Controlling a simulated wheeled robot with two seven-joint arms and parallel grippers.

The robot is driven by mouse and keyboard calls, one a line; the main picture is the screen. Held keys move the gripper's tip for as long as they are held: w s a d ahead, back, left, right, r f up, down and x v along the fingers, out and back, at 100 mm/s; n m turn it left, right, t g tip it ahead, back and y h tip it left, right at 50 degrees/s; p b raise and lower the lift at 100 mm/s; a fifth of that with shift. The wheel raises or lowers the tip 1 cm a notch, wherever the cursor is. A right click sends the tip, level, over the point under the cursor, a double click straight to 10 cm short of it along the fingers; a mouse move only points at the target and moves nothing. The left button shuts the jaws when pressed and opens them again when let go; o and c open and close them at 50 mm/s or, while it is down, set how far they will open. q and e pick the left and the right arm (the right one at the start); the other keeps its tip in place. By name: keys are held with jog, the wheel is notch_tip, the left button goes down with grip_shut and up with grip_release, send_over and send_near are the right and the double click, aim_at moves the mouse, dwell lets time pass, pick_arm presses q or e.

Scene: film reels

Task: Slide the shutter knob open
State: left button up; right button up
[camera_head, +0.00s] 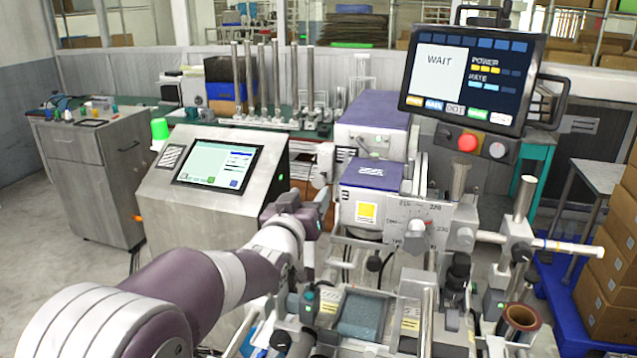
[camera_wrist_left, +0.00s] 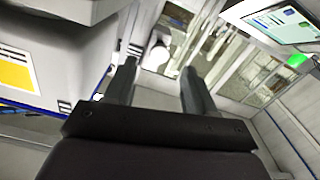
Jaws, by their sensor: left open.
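My left gripper (camera_head: 305,200) is at the left side of the machine with the purple-topped box (camera_head: 372,175). In the left wrist view its two dark fingers (camera_wrist_left: 159,68) are spread apart with nothing held between them. A pale rounded knob-like part (camera_wrist_left: 157,54) shows between and beyond the fingertips, apart from them. In the head view a pale part (camera_head: 322,179) stands just above the gripper and looks like the same one. I cannot tell for certain that it is the shutter knob, nor its slide position. My right gripper is not in view.
A control console (camera_head: 215,185) with a lit screen stands left of my gripper. A monitor (camera_head: 472,80) reading WAIT hangs at upper right above a red button (camera_head: 467,142). Cardboard boxes (camera_head: 610,280) stand at far right.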

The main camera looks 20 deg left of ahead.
aim_at(318, 184)
pick_arm(q)
jog(key=w+p, duration=0.1)
jog(key=w, duration=0.6)
jog(key=shift+w+d, duration=0.15)
jog(key=shift+c, duration=0.4)
